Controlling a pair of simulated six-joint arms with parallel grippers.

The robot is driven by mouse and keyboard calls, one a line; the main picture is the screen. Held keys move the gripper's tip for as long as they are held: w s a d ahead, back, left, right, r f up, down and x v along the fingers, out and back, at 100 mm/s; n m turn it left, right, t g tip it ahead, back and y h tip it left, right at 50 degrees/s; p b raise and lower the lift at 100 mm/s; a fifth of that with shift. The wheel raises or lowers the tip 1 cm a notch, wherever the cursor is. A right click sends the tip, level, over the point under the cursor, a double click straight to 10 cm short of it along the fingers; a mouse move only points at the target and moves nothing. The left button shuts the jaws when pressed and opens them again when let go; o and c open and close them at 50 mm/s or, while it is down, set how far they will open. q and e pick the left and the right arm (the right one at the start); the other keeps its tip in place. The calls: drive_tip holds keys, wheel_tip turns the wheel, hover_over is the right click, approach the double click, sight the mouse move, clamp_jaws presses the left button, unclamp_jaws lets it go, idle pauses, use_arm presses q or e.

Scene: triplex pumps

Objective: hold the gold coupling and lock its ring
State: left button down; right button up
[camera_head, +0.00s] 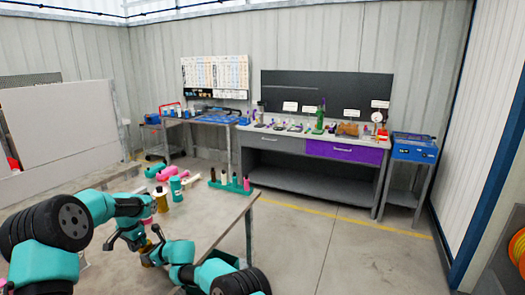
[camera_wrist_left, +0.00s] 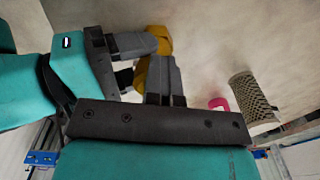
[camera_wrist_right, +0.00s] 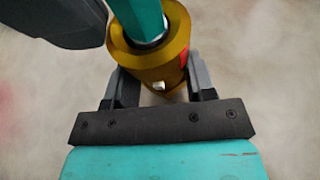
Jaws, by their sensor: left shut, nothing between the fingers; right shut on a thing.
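The gold coupling (camera_wrist_right: 150,65) is between the fingers of my right gripper (camera_wrist_right: 158,88), which is shut on it. A teal rod (camera_wrist_right: 140,18) runs into its top, and a red mark (camera_wrist_right: 183,58) shows on its right side. In the left wrist view the coupling (camera_wrist_left: 158,38) is partly hidden by the fingers. My left gripper (camera_wrist_left: 166,62) is shut and empty, its fingertips close beside the coupling; I cannot tell whether they touch it. In the head view both grippers are close together over the near table, and the coupling is mostly hidden.
On the near table (camera_head: 215,212) stand a gold bottle (camera_head: 161,203), a teal bottle (camera_head: 176,188), pink parts and a green rack (camera_head: 230,187). The left wrist view shows a perforated cylinder (camera_wrist_left: 250,98) and a pink loop (camera_wrist_left: 218,103). A workbench (camera_head: 310,180) stands at the back wall.

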use_arm(q)
drive_tip(key=shift+s+d+f, duration=0.3)
drive_tip(key=shift+d+f, duration=0.3)
drive_tip(key=shift+f, duration=0.15)
drive_tip(key=shift+s, duration=0.1)
drive_tip(key=shift+s+a, duration=0.1)
drive_tip(key=shift+s, duration=0.2)
drive_tip(key=shift+a+r, duration=0.1)
wheel_tip(320, 180, up, 6)
drive_tip(key=shift+w+r, duration=0.15)
idle(0.6)
